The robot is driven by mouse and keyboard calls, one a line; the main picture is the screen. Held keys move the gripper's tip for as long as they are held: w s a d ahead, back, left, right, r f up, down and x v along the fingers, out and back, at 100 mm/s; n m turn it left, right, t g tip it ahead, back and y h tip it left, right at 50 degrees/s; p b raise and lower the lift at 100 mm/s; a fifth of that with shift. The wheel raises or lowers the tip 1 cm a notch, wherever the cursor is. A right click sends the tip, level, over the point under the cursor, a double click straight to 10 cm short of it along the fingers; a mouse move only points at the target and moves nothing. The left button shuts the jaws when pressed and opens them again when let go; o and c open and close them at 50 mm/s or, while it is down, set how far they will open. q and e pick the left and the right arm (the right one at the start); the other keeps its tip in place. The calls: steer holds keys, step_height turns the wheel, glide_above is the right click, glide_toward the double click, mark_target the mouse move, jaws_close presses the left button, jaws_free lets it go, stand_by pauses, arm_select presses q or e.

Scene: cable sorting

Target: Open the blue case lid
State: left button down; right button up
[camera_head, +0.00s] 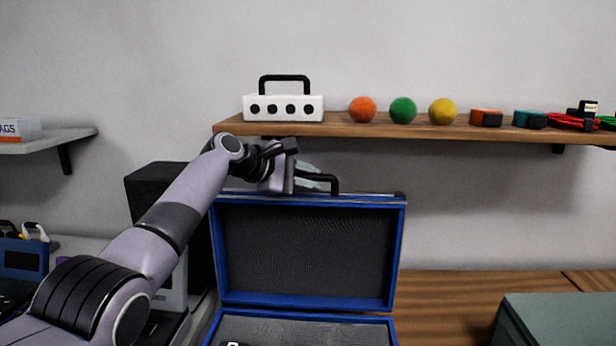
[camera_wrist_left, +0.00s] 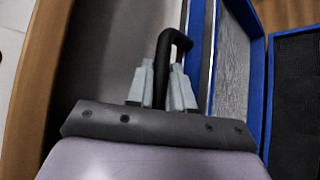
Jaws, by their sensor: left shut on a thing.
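The blue case (camera_head: 302,312) stands on the wooden table with its lid (camera_head: 308,250) raised about upright, its dark lining facing me. A black handle (camera_head: 333,183) is at the lid's top edge. My left gripper (camera_head: 310,178) is at that top edge, its light fingers on the handle. In the left wrist view the gripper (camera_wrist_left: 162,88) is shut on the black handle (camera_wrist_left: 172,42), with the blue lid edge (camera_wrist_left: 194,45) beside it. The case's lower part is cut off by the head view's bottom edge. My right gripper is not in view.
A wooden shelf (camera_head: 400,128) runs above and behind the lid, close over my left wrist. It holds a white box (camera_head: 284,108), coloured balls and cables. A black box (camera_head: 150,190) stands left of the case. A grey-green case (camera_head: 560,318) is at the lower right, with bare table between.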

mark_target(287, 199)
arm_select(q)
steer(key=shift+w+f, duration=0.1)
steer(key=shift+w, duration=0.2)
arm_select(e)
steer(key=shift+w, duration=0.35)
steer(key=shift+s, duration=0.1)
arm_select(q)
steer(key=c, duration=1.4)
jaws_free()
steer(key=shift+a, duration=0.1)
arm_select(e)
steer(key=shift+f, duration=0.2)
arm_select(q)
steer(key=shift+b+v, duration=0.8)
steer(key=shift+v, duration=0.1)
steer(key=b+v, duration=0.1)
steer(key=v, duration=0.2)
steer(key=shift+s+a, duration=0.15)
steer(key=shift+a, duration=0.05)
steer(key=shift+b+v, duration=0.3)
steer(key=shift+v, duration=0.6)
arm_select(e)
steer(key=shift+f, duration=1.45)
